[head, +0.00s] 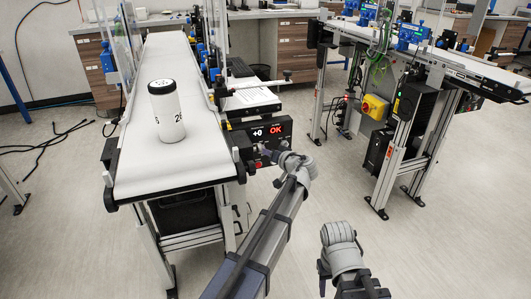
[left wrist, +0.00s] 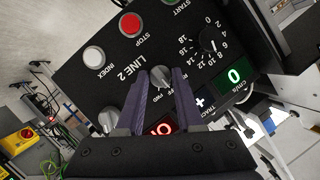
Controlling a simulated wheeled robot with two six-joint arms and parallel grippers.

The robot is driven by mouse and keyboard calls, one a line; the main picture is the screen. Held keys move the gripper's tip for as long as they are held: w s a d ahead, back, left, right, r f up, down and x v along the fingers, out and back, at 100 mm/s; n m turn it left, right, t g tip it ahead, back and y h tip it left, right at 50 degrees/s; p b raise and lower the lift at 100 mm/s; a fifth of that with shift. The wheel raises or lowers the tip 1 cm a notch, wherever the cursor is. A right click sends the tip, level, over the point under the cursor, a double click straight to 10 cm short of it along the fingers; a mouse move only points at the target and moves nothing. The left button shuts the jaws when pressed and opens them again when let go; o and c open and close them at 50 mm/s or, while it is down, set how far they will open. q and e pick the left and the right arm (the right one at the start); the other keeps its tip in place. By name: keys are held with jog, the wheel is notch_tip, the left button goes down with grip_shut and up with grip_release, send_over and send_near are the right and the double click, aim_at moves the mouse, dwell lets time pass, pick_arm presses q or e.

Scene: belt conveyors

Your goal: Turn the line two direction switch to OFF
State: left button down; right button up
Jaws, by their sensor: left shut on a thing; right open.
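The black line 2 control panel (head: 255,138) is under the side of the left conveyor. In the left wrist view it reads LINE 2 (left wrist: 124,62). My left gripper (left wrist: 160,98) is shut on the grey direction switch knob (left wrist: 160,74), with purple fingers on either side. The FWD and partly hidden OFF labels show right beside it. The fingers hide part of the knob, and I cannot tell its exact setting. In the head view my left gripper (head: 264,155) is at the panel. My right gripper (head: 323,270) is open, low in front, away from the panel.
The panel also has a red STOP button (left wrist: 131,22), a white INDEX button (left wrist: 94,54), a speed dial (left wrist: 209,40) and a green display (left wrist: 235,76) reading 0. A white canister (head: 166,112) stands on the left belt (head: 185,165). Open floor lies between the conveyors.

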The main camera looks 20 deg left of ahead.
pick_arm(q)
jog(key=c, duration=0.5)
grip_release()
jog(key=shift+c, duration=0.2)
jog(key=p+v, duration=0.2)
jog(key=v, duration=0.5)
jog(key=shift+s+d, duration=0.25)
jog(key=shift+d, duration=0.05)
jog(key=shift+r, duration=0.1)
